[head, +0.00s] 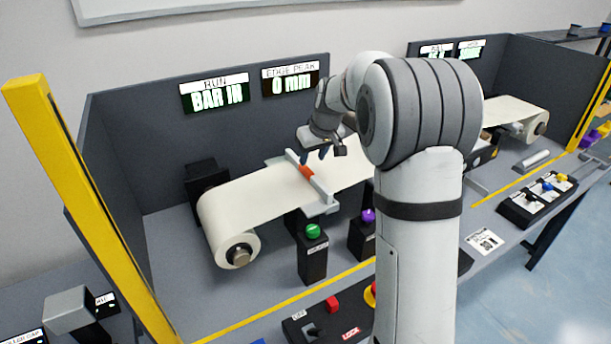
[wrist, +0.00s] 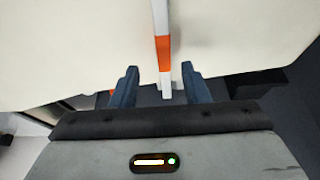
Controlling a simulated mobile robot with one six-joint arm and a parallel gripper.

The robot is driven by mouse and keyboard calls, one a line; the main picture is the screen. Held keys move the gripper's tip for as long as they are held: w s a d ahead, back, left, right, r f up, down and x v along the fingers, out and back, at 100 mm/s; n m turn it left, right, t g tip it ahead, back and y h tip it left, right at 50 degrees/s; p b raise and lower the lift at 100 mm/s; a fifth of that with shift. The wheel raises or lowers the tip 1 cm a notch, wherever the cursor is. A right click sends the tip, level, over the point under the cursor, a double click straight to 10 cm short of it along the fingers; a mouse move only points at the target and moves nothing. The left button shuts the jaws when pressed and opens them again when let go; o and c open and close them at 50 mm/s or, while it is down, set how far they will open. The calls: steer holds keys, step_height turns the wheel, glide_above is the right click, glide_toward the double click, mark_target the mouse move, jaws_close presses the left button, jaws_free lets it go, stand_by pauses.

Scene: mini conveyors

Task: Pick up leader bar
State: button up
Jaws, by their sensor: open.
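The leader bar, a white bar with an orange band, lies across the cream web of the near conveyor in the head view (head: 307,173). In the wrist view the bar (wrist: 163,51) runs up and down the picture, and its lower end shows between my fingers. My gripper (wrist: 158,70) is open, with a dark blue finger on each side of the bar and a visible gap on both sides. In the head view my gripper (head: 318,154) is just above and behind the orange band. I cannot tell the exact height of the fingertips over the bar.
The web (head: 240,197) wraps a roller at the left. A green button (head: 313,231) and a purple button (head: 368,215) stand on posts in front. Yellow posts (head: 85,190) flank the station. Display screens (head: 214,94) are on the back panel. My arm hides the middle right.

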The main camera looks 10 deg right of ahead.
mark_target(307, 169)
steer(key=x, duration=0.2)
steer(key=p+x, duration=0.1)
steer(key=x, duration=0.2)
steer(key=shift+a+f, duration=0.3)
steer(key=shift+f, duration=0.05)
jaws_close()
